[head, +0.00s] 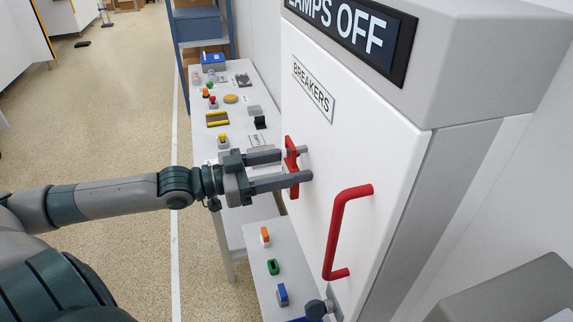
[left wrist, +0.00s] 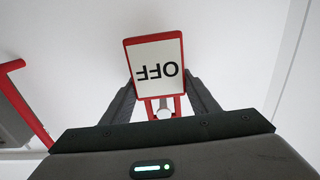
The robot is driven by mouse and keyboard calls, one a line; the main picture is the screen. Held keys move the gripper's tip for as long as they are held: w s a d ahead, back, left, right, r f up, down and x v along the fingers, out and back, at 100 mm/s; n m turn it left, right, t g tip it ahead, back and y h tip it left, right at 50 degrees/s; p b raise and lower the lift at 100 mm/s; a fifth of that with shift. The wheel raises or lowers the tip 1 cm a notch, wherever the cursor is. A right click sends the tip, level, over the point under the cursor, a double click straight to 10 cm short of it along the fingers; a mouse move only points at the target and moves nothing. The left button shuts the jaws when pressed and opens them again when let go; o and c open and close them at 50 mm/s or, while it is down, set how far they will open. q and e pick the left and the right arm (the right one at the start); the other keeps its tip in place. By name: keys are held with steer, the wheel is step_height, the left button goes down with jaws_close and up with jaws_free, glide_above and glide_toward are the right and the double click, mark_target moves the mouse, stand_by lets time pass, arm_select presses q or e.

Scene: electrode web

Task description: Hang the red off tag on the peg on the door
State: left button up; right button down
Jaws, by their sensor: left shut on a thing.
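The red-framed off tag (head: 291,154) is at the white breaker door (head: 318,135), gripped by my left gripper (head: 296,166). In the left wrist view the tag (left wrist: 155,70) shows its white face with "OFF" upside down, between my two fingers. A grey peg (head: 303,149) sticks out from the door right beside the tag. In the left wrist view a pale round end, likely the peg (left wrist: 165,114), shows in the opening of the tag's red frame. I cannot tell how far the peg goes through.
A red door handle (head: 338,226) stands out from the door, below and right of the tag. A white table (head: 243,211) with buttons and switches runs along the wall to the left. A lower panel (head: 283,253) carries coloured switches. The floor left of the table is open.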

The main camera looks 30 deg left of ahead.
arm_select(q)
steer(key=shift+f, duration=0.35)
steer(key=o, duration=1.3)
steer(key=shift+s, duration=0.1)
steer(key=shift+s+d+r, duration=0.1)
steer(key=shift+d+r, duration=0.1)
steer(key=shift+d, duration=0.05)
steer(key=shift+a, duration=0.1)
steer(key=shift+a, duration=0.1)
